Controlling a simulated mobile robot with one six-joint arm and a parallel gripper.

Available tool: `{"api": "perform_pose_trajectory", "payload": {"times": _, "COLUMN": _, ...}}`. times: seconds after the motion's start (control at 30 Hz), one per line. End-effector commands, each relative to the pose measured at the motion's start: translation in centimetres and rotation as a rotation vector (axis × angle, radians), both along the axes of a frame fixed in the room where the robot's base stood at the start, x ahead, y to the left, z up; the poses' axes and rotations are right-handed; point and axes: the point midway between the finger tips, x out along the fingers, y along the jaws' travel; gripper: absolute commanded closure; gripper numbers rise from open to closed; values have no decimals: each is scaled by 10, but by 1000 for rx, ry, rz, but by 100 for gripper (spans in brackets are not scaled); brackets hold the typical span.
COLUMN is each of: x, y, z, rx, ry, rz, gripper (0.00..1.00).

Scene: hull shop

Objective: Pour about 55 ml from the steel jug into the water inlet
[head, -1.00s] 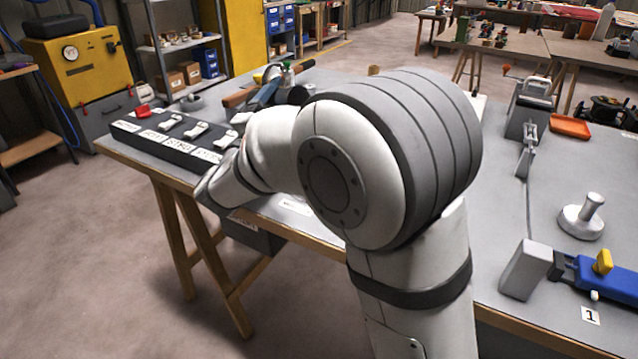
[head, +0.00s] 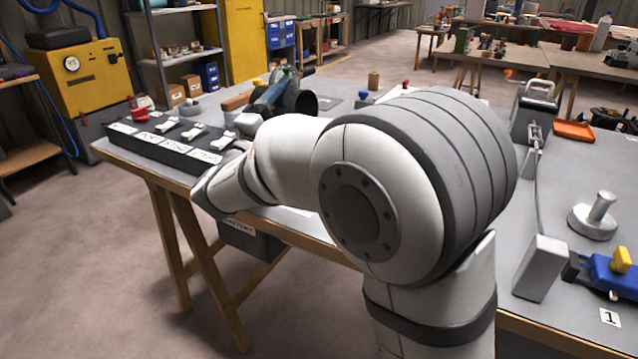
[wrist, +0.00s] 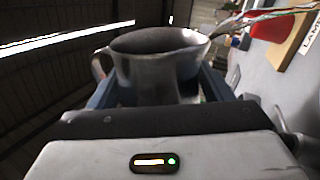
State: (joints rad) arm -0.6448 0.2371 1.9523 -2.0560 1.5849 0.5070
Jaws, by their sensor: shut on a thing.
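The steel jug (wrist: 160,62) shows in the wrist view, a grey metal vessel with a round rim, a handle at left and a spout at right. My gripper (wrist: 160,95) is shut on it, with blue-grey fingers on both sides of its body. The jug's mouth faces the top of the picture; I cannot make out its contents. In the head view my arm hides the gripper and the jug. I cannot pick out the water inlet for certain in either view.
A black switch box (head: 165,143) with white levers and labels lies along the bench's left edge. A red part (head: 139,107) stands behind it. A dark cylinder (head: 293,99) lies farther back. A grey-handled weight (head: 594,216) and a blue tool (head: 612,276) lie at right.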

Motion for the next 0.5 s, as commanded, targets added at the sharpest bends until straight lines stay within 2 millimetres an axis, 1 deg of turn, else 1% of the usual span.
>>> {"api": "perform_pose_trajectory", "payload": {"times": 0.5, "x": 5, "y": 5, "z": 1, "rx": 17, "ry": -16, "rz": 1, "gripper": 63}}
